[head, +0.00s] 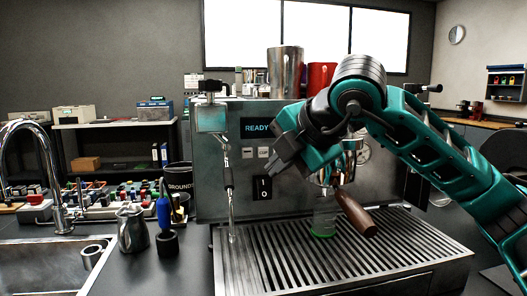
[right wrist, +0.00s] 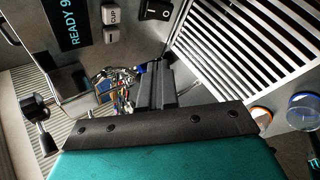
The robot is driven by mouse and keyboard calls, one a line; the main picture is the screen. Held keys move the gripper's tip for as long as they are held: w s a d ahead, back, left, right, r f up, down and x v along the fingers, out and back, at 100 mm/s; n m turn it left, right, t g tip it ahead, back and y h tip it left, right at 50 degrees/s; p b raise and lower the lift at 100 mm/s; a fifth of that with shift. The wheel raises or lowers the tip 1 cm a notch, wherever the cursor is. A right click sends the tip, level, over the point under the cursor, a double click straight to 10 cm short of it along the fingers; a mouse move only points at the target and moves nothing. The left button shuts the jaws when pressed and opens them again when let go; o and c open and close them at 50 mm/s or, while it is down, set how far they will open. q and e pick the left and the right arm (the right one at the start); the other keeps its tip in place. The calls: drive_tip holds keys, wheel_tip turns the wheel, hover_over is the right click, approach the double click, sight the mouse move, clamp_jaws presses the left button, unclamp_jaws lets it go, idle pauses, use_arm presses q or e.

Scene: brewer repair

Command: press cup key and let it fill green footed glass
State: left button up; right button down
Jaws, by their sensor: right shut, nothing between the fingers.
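The brewer (head: 222,185) has a lit display (head: 257,128) reading READY. Below it are two small keys; the right one is the CUP key (head: 263,152), which also shows in the right wrist view (right wrist: 112,16). My right gripper (head: 276,163) is shut and empty, its fingertips just right of the CUP key in the head view; contact cannot be told. In the right wrist view the shut fingers (right wrist: 155,84) point past the panel. A clear glass with a green foot (head: 323,233) stands on the drip tray (head: 275,255) below the portafilter; its contents cannot be made out. My left gripper is out of view.
A rocker switch (head: 264,187) sits below the keys. A steam wand (head: 229,205) hangs left of it. The portafilter's wooden handle (head: 356,214) juts forward over the tray. A steel pitcher (head: 132,228) and a sink (head: 40,265) are at left.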

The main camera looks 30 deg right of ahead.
sight(263, 152)
use_arm(q)
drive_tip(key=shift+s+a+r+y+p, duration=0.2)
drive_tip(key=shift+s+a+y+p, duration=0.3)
drive_tip(key=shift+p, duration=0.55)
use_arm(e)
drive_tip(key=w+d, duration=0.1)
drive_tip(key=w, duration=0.6)
drive_tip(key=shift+d, duration=0.4)
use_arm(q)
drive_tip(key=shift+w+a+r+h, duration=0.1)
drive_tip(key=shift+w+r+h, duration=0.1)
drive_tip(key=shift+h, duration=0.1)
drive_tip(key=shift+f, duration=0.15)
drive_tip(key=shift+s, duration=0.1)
use_arm(e)
drive_tip(key=shift+w, duration=0.15)
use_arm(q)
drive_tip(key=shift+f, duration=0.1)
use_arm(e)
drive_tip(key=shift+w+d, duration=0.1)
drive_tip(key=shift+w, duration=0.2)
